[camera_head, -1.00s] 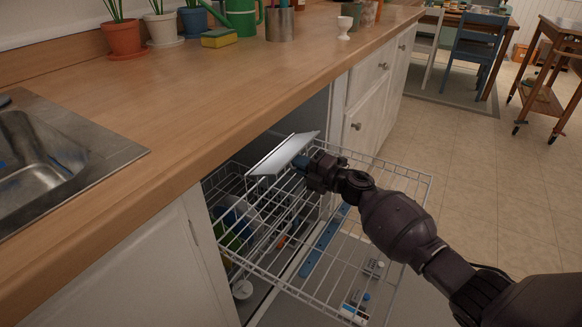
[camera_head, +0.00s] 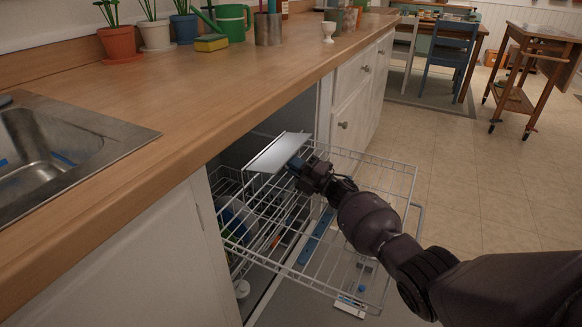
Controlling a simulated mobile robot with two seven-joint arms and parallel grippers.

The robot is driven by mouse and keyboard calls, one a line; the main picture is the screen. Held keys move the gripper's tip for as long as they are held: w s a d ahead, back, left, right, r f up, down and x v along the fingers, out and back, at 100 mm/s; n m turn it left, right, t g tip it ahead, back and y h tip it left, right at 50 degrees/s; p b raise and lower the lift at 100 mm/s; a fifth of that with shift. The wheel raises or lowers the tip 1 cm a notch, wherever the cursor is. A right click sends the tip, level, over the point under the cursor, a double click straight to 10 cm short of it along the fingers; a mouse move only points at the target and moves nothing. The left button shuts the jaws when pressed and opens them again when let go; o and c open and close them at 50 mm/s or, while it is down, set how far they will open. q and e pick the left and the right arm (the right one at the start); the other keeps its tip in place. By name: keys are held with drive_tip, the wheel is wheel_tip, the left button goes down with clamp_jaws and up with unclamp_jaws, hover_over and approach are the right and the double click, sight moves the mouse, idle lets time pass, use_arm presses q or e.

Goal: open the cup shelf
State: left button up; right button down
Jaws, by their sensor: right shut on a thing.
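The cup shelf, a flat grey-white panel (camera_head: 276,153), sits at the left side of the white wire upper rack (camera_head: 385,177) of an open dishwasher. It is tilted, with its broad face visible from above. My right gripper (camera_head: 298,165) is shut on the panel's right edge. The fingertips are small and partly hidden by the hand. My left gripper is not in view.
The wooden counter (camera_head: 190,108) overhangs the dishwasher on the left, with a sink (camera_head: 45,160) in it. Dishes sit in the racks, partly hidden. White cabinets (camera_head: 352,112) stand beyond.

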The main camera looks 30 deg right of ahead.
idle(0.6)
drive_tip(key=c, duration=1.3)
unclamp_jaws()
